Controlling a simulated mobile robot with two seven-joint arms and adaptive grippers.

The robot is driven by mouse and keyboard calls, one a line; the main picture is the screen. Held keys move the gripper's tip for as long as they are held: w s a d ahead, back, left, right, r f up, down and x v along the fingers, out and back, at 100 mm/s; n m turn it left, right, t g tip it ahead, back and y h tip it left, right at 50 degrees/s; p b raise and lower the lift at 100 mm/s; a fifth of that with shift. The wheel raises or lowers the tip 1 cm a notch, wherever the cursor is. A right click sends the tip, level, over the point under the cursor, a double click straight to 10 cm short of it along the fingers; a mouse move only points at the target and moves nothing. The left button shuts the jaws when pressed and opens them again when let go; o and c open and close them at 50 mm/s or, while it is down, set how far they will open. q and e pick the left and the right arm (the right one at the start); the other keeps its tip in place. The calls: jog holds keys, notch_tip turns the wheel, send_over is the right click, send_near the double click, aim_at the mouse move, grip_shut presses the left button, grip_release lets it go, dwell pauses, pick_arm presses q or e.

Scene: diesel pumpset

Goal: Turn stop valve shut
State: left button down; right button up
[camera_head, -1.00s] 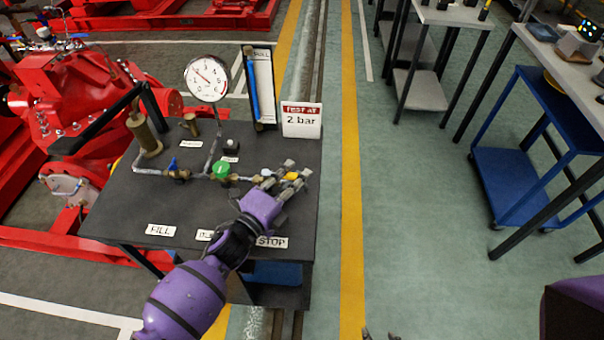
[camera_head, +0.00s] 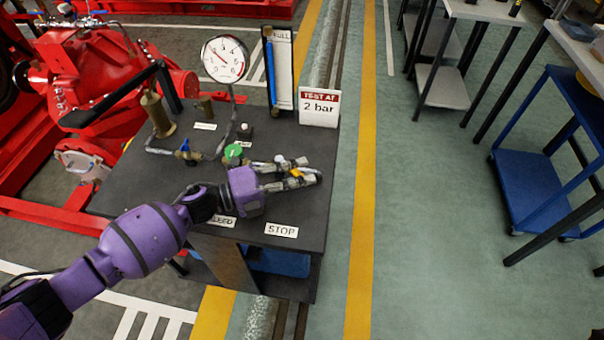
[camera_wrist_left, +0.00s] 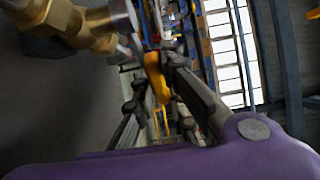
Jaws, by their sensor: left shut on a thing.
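The stop valve's yellow handle (camera_head: 296,173) shows between the fingers of my left gripper (camera_head: 298,174), above the STOP label (camera_head: 281,230) on the dark bench. The gripper is shut on this handle, and its fingers hide much of the valve. In the left wrist view the yellow handle (camera_wrist_left: 157,78) sits between the dark fingers (camera_wrist_left: 165,85), beside brass and steel pipe fittings (camera_wrist_left: 85,22). My right gripper is not in view.
A green knob (camera_head: 233,151) and a blue-handled valve (camera_head: 184,147) stand on the same pipe line to the left. A round gauge (camera_head: 225,59), a sight tube panel (camera_head: 279,70) and a "TEST AT 2 bar" sign (camera_head: 318,107) stand behind.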

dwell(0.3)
pick_arm(q)
jog(key=c, duration=1.8)
grip_release()
jog(key=shift+o, duration=0.2)
jog(key=v, duration=1.2)
